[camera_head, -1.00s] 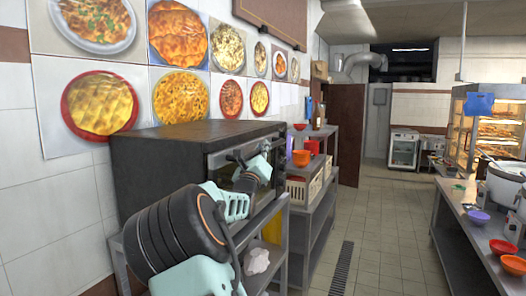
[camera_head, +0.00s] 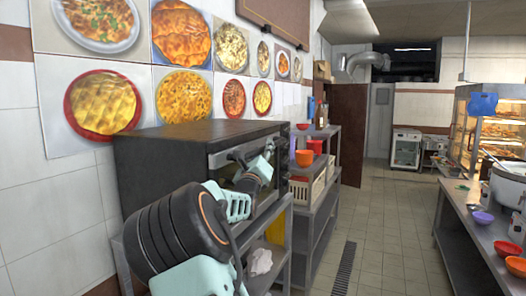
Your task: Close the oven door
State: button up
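A large dark oven (camera_head: 165,150) stands on a grey metal stand against the tiled wall at the left. Its front faces right and is seen at a steep angle. My arm covers much of the front, so I cannot tell how far the door (camera_head: 268,197) is open. My arm reaches in from the bottom, and its teal end, my gripper (camera_head: 258,170), is close to the upper part of the oven front. Its fingers are too small and hidden to read, and I cannot tell whether it touches the door.
Metal shelves (camera_head: 318,205) with bowls and a basket stand just beyond the oven. A tiled aisle (camera_head: 385,230) with a floor drain (camera_head: 343,270) is free to the right. A metal counter (camera_head: 470,232) with orange and purple bowls lines the right side.

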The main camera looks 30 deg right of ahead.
jog(key=v, duration=1.2)
dwell(0.4)
